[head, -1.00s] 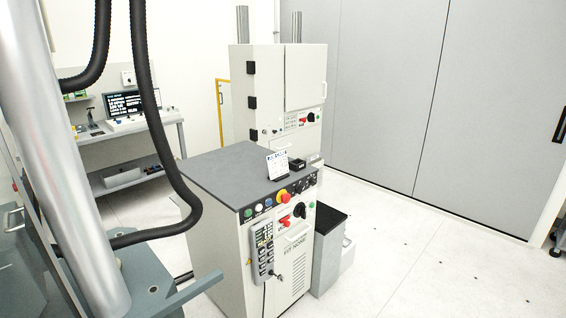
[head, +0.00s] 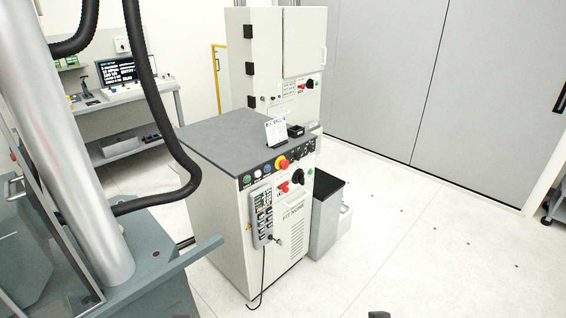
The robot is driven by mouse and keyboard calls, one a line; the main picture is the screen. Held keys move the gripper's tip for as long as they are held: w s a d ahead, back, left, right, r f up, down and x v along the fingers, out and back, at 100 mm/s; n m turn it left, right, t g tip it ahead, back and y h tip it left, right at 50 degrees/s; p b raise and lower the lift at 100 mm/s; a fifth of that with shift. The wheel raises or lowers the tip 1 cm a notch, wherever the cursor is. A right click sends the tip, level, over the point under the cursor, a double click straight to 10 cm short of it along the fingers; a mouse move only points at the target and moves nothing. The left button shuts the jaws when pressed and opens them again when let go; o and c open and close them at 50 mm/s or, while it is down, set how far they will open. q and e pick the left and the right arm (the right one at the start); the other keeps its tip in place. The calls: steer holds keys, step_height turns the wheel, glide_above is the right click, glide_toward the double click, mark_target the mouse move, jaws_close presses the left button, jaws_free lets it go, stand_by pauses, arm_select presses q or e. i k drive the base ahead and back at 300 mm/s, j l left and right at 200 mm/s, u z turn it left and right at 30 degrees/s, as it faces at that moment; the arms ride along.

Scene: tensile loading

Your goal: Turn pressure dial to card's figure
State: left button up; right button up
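A white card (head: 275,131) stands on the dark top of the white control cabinet (head: 220,205); its print is too small to read. The cabinet's upper front strip carries small dark knobs (head: 297,152) right of a red mushroom button (head: 282,162). Which knob is the pressure dial, and its setting, I cannot tell. A larger black rotary switch (head: 298,177) sits below on the front face. Neither gripper is clearly in view; only a small dark shape (head: 378,314), which I cannot identify, shows at the bottom edge.
A tall cabinet (head: 262,80) stands behind. A metal column (head: 65,150) and black hoses fill the left.

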mark_target(297, 156)
steer(key=i+l+z, duration=0.15)
steer(key=z, duration=0.35)
steer(key=i+z, duration=0.25)
steer(key=z, duration=0.2)
steer(key=i+l+u, duration=0.1)
steer(key=i, duration=0.25)
steer(key=i+l, duration=0.15)
steer(key=i, duration=0.15)
steer(key=i+u, duration=0.1)
steer(key=u, duration=0.8)
steer(key=i+l+u, duration=0.1)
steer(key=u, duration=0.3)
steer(key=l+u, duration=0.1)
steer(key=u, duration=0.35)
steer(key=i+l+u, duration=0.1)
steer(key=u, duration=0.35)
